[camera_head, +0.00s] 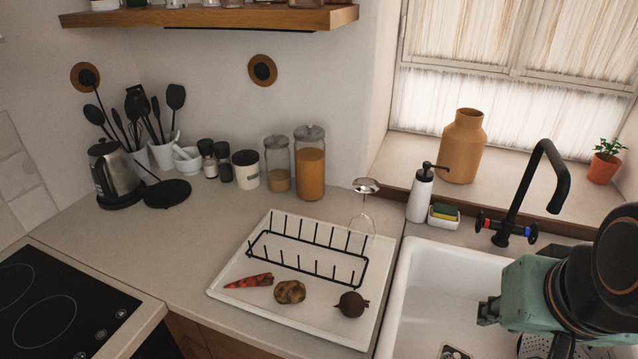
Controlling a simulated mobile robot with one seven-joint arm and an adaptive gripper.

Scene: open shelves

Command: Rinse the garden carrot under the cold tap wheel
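The orange-red carrot (249,281) lies at the front left of a white draining tray (226,291), on the counter left of the sink. The black tap (544,190) stands behind the sink, its spout arching up. It has a blue-marked cold wheel (531,232) on the right and a red-marked wheel (480,218) on the left. My arm reaches in at the right over the sink, well away from the carrot. Small dark parts at its left end may be my gripper (487,311); I cannot make out whether the fingers are open. Nothing held is visible.
A brown potato (290,292) and a dark beetroot (352,304) lie beside the carrot. A black wire rack (308,268) and a wine glass (362,211) stand behind. The white sink (424,291) is partly hidden by my arm. A soap dispenser (420,196) stands left of the tap.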

